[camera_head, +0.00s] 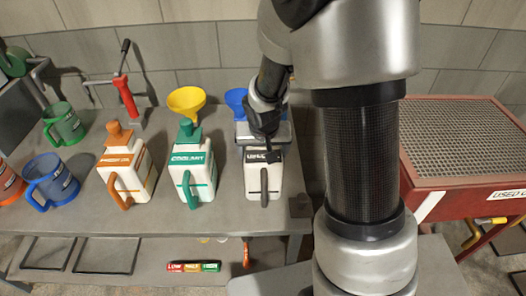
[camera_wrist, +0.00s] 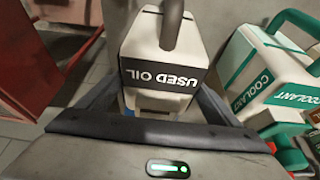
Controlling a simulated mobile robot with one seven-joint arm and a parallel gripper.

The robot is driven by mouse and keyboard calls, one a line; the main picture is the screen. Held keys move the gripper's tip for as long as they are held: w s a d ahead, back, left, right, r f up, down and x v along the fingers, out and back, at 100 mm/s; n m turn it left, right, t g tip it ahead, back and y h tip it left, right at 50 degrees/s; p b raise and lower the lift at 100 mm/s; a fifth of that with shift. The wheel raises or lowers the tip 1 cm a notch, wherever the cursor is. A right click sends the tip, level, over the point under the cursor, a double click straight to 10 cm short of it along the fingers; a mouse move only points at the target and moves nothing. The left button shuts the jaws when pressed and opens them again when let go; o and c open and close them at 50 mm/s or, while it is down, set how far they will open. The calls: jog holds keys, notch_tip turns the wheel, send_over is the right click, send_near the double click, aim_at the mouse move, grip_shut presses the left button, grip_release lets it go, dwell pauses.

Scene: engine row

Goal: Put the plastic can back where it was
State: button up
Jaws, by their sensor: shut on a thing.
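A white plastic can with a black "USED OIL" label and a grey handle (camera_head: 263,181) is at the right end of the grey workbench (camera_head: 235,222). My gripper (camera_head: 265,128) reaches down to it from behind and is shut on it. In the wrist view the can (camera_wrist: 158,72) sits between the two dark fingers (camera_wrist: 155,105), with its label facing the camera. I cannot tell whether the can's base touches the bench. A white can with a teal "COOLANT" label (camera_head: 192,172) stands to its left, and it also shows in the wrist view (camera_wrist: 262,72).
An orange-labelled white can (camera_head: 127,175) stands farther left, with blue (camera_head: 52,183) and green (camera_head: 63,124) jugs beyond. Yellow (camera_head: 187,101) and blue (camera_head: 236,101) funnels are behind the cans. A red bin with a mesh top (camera_head: 462,137) stands right, across a gap.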

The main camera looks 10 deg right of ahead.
jog(key=o, duration=2)
jog(key=shift+r+p, duration=0.2)
jog(key=shift+p, duration=0.15)
jog(key=d+v, duration=0.1)
jog(key=v, duration=1.1)
jog(key=s+r, duration=0.4)
jog(key=s, duration=0.1)
jog(key=s+r+n, duration=0.1)
jog(key=s+r, duration=0.3)
jog(key=s, duration=0.2)
jog(key=s+r+n+t, duration=0.1)
jog(key=s+r, duration=0.3)
jog(key=s, duration=0.2)
jog(key=shift+s+r+y, duration=0.1)
jog(key=shift+s+y, duration=0.15)
jog(key=shift+y, duration=0.15)
